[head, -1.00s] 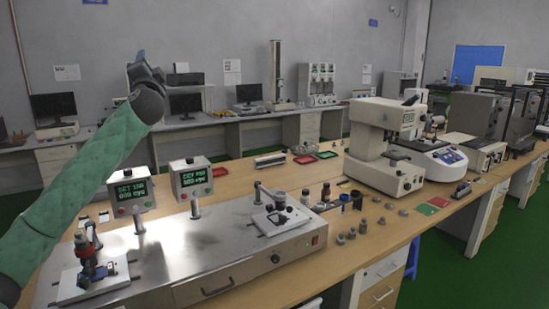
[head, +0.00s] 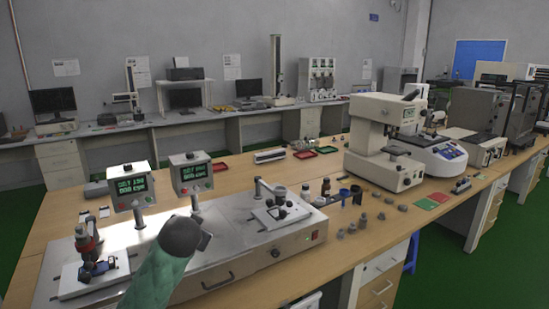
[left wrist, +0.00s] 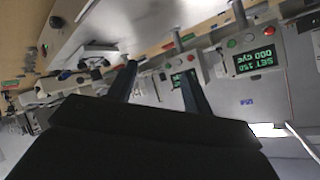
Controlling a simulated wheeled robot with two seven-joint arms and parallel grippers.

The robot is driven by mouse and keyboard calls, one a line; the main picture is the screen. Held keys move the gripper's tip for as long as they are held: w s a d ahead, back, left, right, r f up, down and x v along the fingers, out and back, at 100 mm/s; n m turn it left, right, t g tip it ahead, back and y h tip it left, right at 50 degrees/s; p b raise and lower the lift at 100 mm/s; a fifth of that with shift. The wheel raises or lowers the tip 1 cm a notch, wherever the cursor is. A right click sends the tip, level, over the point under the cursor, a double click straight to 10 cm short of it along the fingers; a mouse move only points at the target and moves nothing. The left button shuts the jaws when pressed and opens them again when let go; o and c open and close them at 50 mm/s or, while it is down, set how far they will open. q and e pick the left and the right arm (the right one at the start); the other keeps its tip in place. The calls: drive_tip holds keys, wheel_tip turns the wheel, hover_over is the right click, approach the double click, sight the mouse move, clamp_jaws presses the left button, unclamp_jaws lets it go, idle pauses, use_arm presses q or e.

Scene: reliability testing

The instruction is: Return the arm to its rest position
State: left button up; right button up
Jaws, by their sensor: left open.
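My left arm, in a green sleeve (head: 155,280), rises from the bottom of the head view and ends in a dark grey joint (head: 184,236) in front of the metal test bench. My right gripper is in neither current view.
The metal test bench (head: 240,262) carries two display boxes (head: 132,187) (head: 191,174) on posts and clamp fixtures at both ends. A white microscope-like instrument (head: 386,140) stands to the right. Small metal parts (head: 361,225) lie near the front edge of the wooden table (head: 330,262).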

use_arm(q)
drive_tip(key=s+d+f+n+g+h, duration=0.1)
drive_tip(key=s+d+f+g, duration=0.1)
drive_tip(key=s+f, duration=1.1)
drive_tip(key=s+d+f+g+h, duration=0.1)
drive_tip(key=s+f+g, duration=0.3)
drive_tip(key=s+f, duration=1)
drive_tip(key=s+d+f+n+g+h, duration=0.1)
drive_tip(key=s+d+f+g, duration=0.2)
drive_tip(key=s+f, duration=1)
drive_tip(key=s+g, duration=0.1)
drive_tip(key=s, duration=0.3)
drive_tip(key=shift+s+d+f+n, duration=0.3)
drive_tip(key=shift+s+f, duration=0.05)
drive_tip(key=shift+f, duration=0.05)
